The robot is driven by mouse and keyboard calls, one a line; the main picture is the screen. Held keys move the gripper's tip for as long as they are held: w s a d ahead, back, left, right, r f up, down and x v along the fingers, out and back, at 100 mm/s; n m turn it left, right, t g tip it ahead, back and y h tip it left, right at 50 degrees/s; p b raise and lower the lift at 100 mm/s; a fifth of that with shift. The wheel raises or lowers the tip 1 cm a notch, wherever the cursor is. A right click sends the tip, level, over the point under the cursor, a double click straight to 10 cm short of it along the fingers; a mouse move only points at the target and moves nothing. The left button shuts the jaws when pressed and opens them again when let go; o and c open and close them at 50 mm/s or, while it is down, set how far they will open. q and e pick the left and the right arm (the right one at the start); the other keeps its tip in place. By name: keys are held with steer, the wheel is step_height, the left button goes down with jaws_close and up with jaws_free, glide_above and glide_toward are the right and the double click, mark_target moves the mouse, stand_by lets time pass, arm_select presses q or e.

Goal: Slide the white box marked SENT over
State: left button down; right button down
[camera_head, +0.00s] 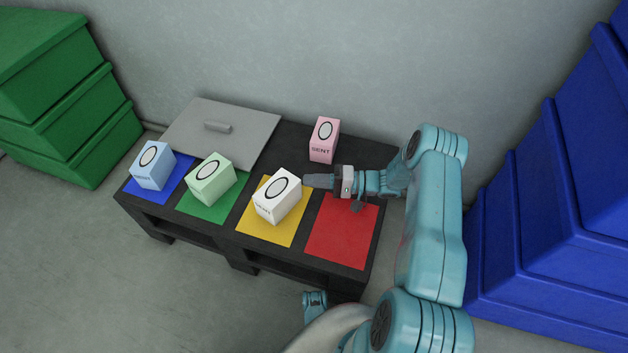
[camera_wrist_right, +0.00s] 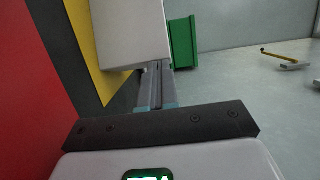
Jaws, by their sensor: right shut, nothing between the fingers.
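The white box (camera_head: 278,197) with an oval ring on top sits on the yellow square (camera_head: 291,232) of the black table. The word on its side is too small to read. My right gripper (camera_head: 308,181) is shut and empty, with its fingertips at the right side of the white box. In the right wrist view the shut fingers (camera_wrist_right: 155,75) reach the near edge of the white box (camera_wrist_right: 130,35). I cannot tell whether they touch it.
A red square (camera_head: 342,231) lies bare, partly under my right gripper. A pink box (camera_head: 324,139) marked SENT stands behind. A green box (camera_head: 211,180) and a blue box (camera_head: 152,166) sit to the left. A grey lid-like panel (camera_head: 240,125) lies at the back left.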

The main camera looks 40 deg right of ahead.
steer(key=shift+a+r+p, duration=0.1)
steer(key=shift+a+p, duration=0.35)
steer(key=shift+a, duration=0.55)
steer(key=shift+d, duration=0.15)
